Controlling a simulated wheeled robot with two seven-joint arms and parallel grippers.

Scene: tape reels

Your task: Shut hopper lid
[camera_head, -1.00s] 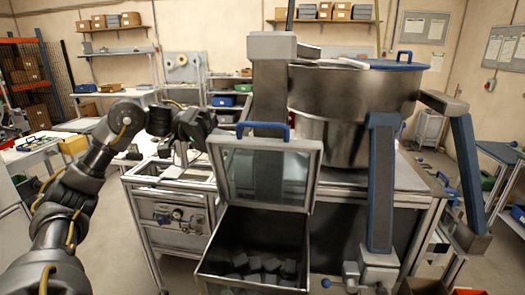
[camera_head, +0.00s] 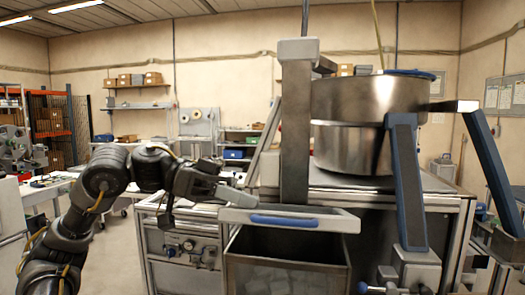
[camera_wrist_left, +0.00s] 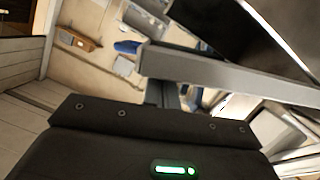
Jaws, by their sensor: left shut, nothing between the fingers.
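The hopper lid (camera_head: 225,215) has a light grey frame and a blue handle (camera_head: 283,220). In the head view it shows nearly edge-on, swung forward over the metal hopper (camera_head: 288,284). A gap shows below its front edge, and part of the hopper's inside is visible. My left gripper (camera_head: 238,193) is shut and empty, at the left rear of the lid. I cannot tell whether it touches the lid. In the left wrist view, the fingers (camera_wrist_left: 165,94) are partly hidden by a grey bar that looks like the lid frame (camera_wrist_left: 230,78). My right gripper is out of view.
A grey upright post (camera_head: 296,130) stands behind the lid. A machine cabinet (camera_head: 185,250) stands left of the hopper. Open floor lies at the lower left.

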